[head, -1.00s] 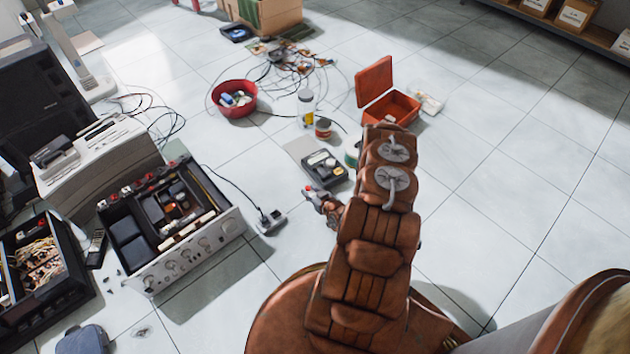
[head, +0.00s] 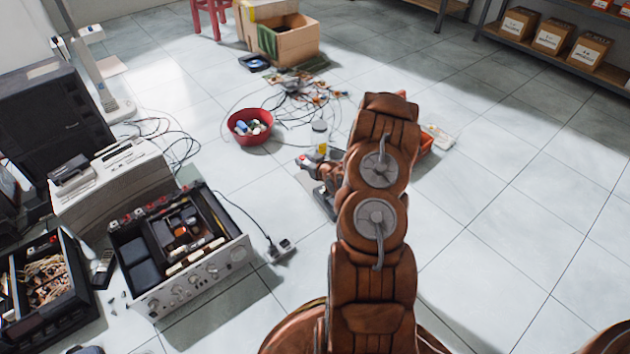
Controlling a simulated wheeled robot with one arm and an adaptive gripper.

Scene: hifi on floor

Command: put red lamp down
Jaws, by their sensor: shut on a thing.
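The red lamp (head: 302,158) is a tiny red spot at the tip of my gripper (head: 308,162). My gripper is shut on it, left of my arm and in front of a small dark device (head: 326,200) on the floor. The grip itself is small in the picture, and I cannot tell how high the lamp is above the floor.
A red bowl (head: 250,140) with small items stands at the left. An open instrument case (head: 195,275) with parts sits at the lower left. Cables and small boards (head: 300,88) lie behind. My arm mostly hides a red box (head: 427,142). Right-hand floor is clear.

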